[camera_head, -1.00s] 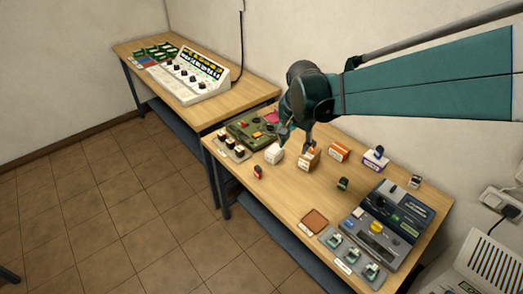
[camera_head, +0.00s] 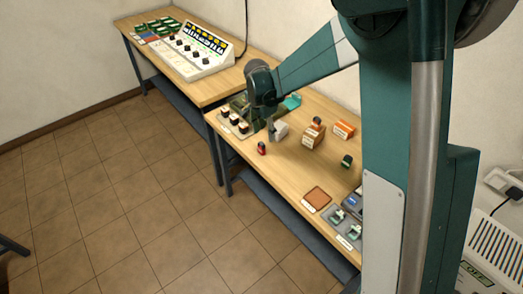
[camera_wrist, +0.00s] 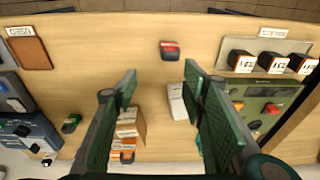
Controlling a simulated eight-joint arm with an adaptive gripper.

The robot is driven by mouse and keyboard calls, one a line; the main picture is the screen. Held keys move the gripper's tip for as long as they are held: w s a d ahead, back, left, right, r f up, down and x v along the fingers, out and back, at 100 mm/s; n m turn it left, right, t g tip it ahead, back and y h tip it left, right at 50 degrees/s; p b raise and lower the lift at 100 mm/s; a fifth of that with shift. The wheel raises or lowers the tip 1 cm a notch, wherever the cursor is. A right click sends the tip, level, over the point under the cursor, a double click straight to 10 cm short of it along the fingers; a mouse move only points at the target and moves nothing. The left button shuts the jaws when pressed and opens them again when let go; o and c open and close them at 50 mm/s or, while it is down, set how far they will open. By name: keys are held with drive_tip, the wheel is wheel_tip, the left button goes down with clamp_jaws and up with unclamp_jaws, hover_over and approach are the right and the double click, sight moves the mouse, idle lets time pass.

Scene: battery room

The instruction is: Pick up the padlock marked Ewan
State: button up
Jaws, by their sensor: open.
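No marking reading Ewan is legible, so I cannot tell which lock bears it. A small red padlock-like item (camera_head: 262,148) lies on the table near its front edge; it also shows in the wrist view (camera_wrist: 170,50), beyond my fingertips and between their lines. A green one (camera_head: 347,161) stands farther right, and also shows in the wrist view (camera_wrist: 71,123). An orange one is by a brown-and-white box (camera_wrist: 130,122). My gripper (camera_head: 271,132) is open and empty above the table, beside a white box (camera_head: 281,131). The wrist view shows both fingers (camera_wrist: 160,82) spread apart.
A tray of black blocks (camera_head: 234,125) and a green device (camera_wrist: 262,105) stand left of my gripper in the head view. An orange box (camera_head: 344,130) stands at the back. A brown pad (camera_head: 317,198) lies at right front. My arm hides the table's right end.

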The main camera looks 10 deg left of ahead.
hover_over(261, 144)
drive_tip(key=shift+m, duration=0.3)
drive_tip(key=f, duration=0.4)
drive_tip(key=shift+w+a, duration=0.1)
drive_tip(key=shift+a, duration=0.25)
drive_tip(key=shift+w+d+f, duration=0.1)
drive_tip(key=shift+d+f, duration=0.1)
drive_tip(key=shift+f, duration=1.1)
drive_tip(key=shift+d+f+b, duration=0.15)
drive_tip(key=shift+f+b, duration=0.15)
drive_tip(key=shift+f, duration=1)
drive_tip(key=shift+d+f+b, duration=0.1)
drive_tip(key=shift+f+b, duration=0.2)
drive_tip(key=shift+f, duration=1)
drive_tip(key=c, duration=1)
